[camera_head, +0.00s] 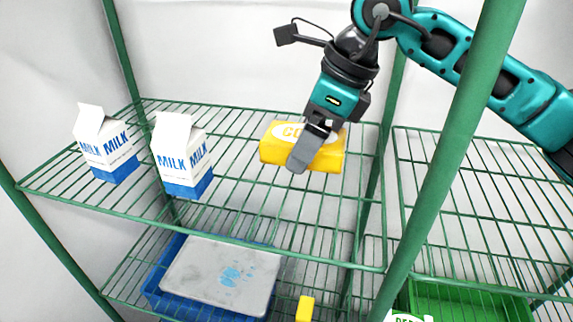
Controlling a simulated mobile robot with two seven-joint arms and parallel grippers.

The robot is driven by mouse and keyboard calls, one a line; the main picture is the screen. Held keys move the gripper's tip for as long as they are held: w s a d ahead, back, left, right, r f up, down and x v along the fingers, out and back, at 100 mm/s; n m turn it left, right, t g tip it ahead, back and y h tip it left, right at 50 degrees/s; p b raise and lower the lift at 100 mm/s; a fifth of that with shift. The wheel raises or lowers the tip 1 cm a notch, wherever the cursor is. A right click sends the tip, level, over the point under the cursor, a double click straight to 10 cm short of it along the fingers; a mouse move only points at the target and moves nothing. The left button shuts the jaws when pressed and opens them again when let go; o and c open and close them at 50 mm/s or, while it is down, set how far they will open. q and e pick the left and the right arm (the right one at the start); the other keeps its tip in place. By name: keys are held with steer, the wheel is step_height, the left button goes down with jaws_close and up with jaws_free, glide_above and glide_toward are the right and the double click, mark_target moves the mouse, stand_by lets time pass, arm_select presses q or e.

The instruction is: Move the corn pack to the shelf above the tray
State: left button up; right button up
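The corn pack (270,152) is a yellow block with a white label, its lettering partly covered. It is over the right part of the upper wire shelf (246,200); I cannot tell whether it touches the wires. My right gripper (308,150), on the arm coming in from the right, points down with one grey finger across the pack's front face. It appears shut on the pack; the far finger is hidden. Below is a blue tray (151,287) on the lower shelf, holding a grey slab with light blue marks. My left gripper is out of view.
Two milk cartons (107,147) (181,160) stand on the upper shelf's left side. A green post (455,160) stands in front at the right. A green tray (470,298) is low at the right. A small yellow item (305,309) shows at the bottom. The right-hand shelf (480,215) is empty.

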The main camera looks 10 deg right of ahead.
mark_target(296, 192)
step_height(296, 192, down, 7)
steer(key=shift+w+f, duration=0.1)
stand_by(0.3)
steer(key=shift+f, duration=0.15)
steer(key=o, duration=1.2)
